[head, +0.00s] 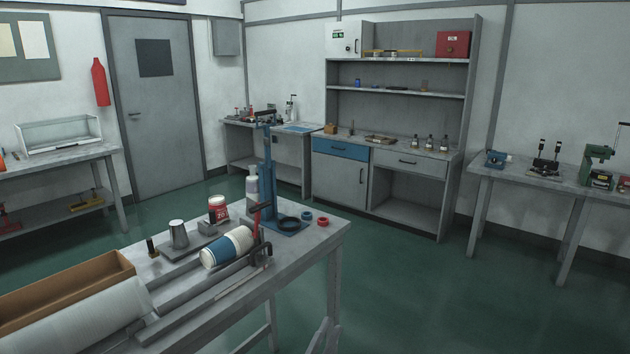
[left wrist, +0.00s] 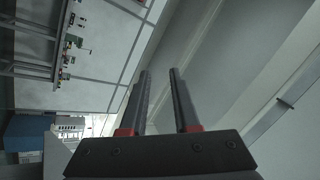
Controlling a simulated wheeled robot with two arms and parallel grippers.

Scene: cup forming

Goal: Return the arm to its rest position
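My left gripper shows in the left wrist view (left wrist: 159,73). Its two long dark fingers, red at their bases, stand apart with nothing between them. It is open and empty, and nothing touches the fingers. I cannot clearly make it out in the head view. My right gripper is in neither view. In the head view, the workbench (head: 318,232) in front of me holds a blue upright press (head: 268,178), a metal cup (head: 179,235) and a blue-and-white container (head: 227,246) lying on its side.
A brown open tray (head: 65,290) and a white roll-like form (head: 75,322) are at the near left. A red-labelled jar (head: 217,208), a white bottle (head: 252,187) and red rings (head: 323,221) stand on the bench. Green floor (head: 400,290) lies open to the right.

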